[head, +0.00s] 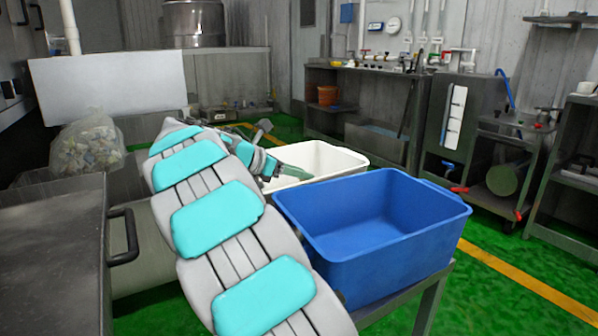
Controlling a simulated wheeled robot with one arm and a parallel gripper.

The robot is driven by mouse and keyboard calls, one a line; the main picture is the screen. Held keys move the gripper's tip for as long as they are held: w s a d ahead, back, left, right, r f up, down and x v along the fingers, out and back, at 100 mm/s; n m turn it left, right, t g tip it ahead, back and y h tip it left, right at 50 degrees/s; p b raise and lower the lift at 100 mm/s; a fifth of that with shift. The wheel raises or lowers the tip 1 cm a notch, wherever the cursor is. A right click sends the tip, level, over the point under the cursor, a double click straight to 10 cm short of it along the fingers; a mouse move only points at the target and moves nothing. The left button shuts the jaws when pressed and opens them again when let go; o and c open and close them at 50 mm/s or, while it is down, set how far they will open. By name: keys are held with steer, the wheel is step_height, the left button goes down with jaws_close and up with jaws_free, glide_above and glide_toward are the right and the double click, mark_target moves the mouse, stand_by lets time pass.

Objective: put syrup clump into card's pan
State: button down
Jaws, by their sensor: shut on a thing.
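My gripper (271,168) is small in the head view, at the far end of my arm, over the left side of a white tub (342,160). It is shut on a pale greenish piece (292,174), which seems to be the syrup clump. The piece shows against the tub's inside, and its full shape is hard to make out. A blue tub (385,245) stands nearer, right of my arm, and looks empty. No card shows on either tub, so I cannot tell which is the card's pan. My arm hides part of both tubs' left sides.
The blue tub rests on a metal stand (428,300). A dark metal cabinet (55,250) with a handle is at the near left, with a clear bag of scraps (88,145) behind it. Benches line the back and right. Green floor is open at the right.

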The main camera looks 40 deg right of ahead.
steer(key=shift+f, duration=0.45)
steer(key=c, duration=0.5)
jaws_free()
steer(key=shift+f, duration=0.15)
steer(key=shift+r, duration=0.25)
steer(key=v, duration=1.2)
steer(key=shift+r+p, duration=0.3)
steer(key=shift+r, duration=0.15)
